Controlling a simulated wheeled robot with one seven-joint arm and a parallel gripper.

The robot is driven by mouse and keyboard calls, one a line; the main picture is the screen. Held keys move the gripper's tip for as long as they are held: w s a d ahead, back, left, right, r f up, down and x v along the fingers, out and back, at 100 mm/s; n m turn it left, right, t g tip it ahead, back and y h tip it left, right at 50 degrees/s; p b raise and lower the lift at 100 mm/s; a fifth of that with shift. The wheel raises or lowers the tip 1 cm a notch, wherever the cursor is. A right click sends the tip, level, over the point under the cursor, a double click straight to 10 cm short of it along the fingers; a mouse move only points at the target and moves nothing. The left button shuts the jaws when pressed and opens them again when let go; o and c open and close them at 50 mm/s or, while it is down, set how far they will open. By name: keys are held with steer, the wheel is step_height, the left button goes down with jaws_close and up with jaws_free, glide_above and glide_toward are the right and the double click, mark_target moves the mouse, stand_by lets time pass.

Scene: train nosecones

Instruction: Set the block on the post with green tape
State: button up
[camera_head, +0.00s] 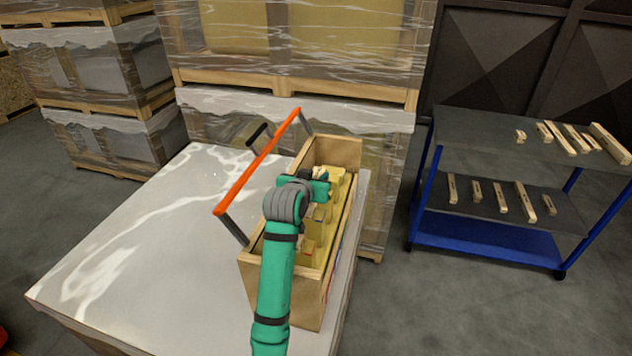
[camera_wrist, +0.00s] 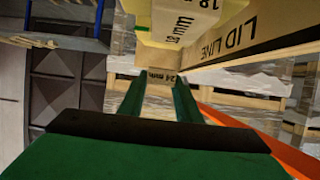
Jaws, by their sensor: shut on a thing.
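My gripper (camera_head: 318,186) is over the open wooden box (camera_head: 312,292) in the head view. In the wrist view its two green fingers (camera_wrist: 158,92) are shut on a small wooden block (camera_wrist: 159,77) marked "24 mm". Several pale yellow posts (camera_head: 318,232) stand in a row inside the box. One near post has reddish tape (camera_head: 308,248) near its top. In the wrist view a yellow post marked "18 mm" (camera_wrist: 181,20) is close beside the held block.
The box stands at the right side of a wrapped pallet load (camera_head: 130,240). An orange bar (camera_head: 258,162) on grey arms rises along its left side. The inner wall reads "LID LINE" (camera_wrist: 228,40). A blue cart (camera_head: 485,240) with several wooden pieces stands right.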

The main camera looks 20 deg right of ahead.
steer(key=shift+f, duration=0.9)
steer(key=shift+f, duration=0.35)
steer(key=shift+f, duration=0.3)
steer(key=o, duration=0.8)
steer(key=shift+f, duration=0.1)
steer(key=shift+o, duration=1.1)
steer(key=shift+s+f, duration=0.1)
steer(key=shift+f, duration=0.05)
steer(key=shift+r, duration=0.2)
steer(key=v, duration=0.5)
steer(key=r+v, duration=0.1)
steer(key=v, duration=0.5)
steer(key=shift+w+d+r, duration=0.15)
steer(key=shift+w, duration=0.1)
steer(key=shift+s+a+r, duration=0.25)
steer(key=shift+s+a, duration=0.1)
steer(key=shift+s, duration=0.25)
